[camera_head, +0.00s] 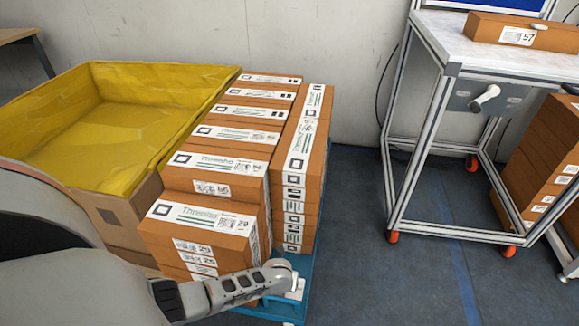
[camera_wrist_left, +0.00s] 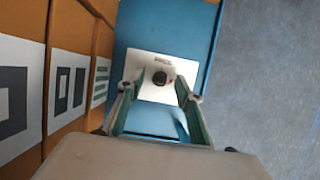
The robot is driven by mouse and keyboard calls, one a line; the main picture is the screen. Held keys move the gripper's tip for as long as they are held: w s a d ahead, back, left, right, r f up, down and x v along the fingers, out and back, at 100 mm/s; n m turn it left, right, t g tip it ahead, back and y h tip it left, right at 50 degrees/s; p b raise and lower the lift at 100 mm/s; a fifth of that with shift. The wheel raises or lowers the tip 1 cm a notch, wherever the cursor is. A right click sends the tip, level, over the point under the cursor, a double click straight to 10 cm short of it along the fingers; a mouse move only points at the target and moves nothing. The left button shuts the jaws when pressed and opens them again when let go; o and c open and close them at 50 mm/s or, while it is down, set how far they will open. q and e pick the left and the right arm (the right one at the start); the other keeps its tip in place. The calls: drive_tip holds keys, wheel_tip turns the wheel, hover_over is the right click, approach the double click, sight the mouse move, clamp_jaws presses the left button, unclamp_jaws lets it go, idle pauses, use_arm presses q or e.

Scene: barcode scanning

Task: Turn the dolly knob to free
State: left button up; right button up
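The blue dolly (camera_head: 309,237) stands under the stacked boxes, with a bare corner at the front right. In the left wrist view a white plate (camera_wrist_left: 145,65) lies on the blue dolly surface (camera_wrist_left: 188,30), and a small black knob (camera_wrist_left: 160,78) sits on it. My left gripper (camera_head: 284,274) reaches over that corner. In the wrist view its two fingers (camera_wrist_left: 155,90) are apart, one on each side of the knob; contact is not visible. The knob is hidden in the head view, where part of the white plate (camera_head: 298,290) shows. My right gripper is not in view.
Orange-brown boxes (camera_head: 205,222) are stacked close beside my left gripper. A yellow-lined bin (camera_head: 120,110) stands at the left. A wheeled table (camera_head: 450,45) and more boxes (camera_head: 545,150) are at the right. The floor right of the dolly is clear.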

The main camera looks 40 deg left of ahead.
use_arm(q)
drive_tip(key=shift+w, duration=0.2)
clamp_jaws()
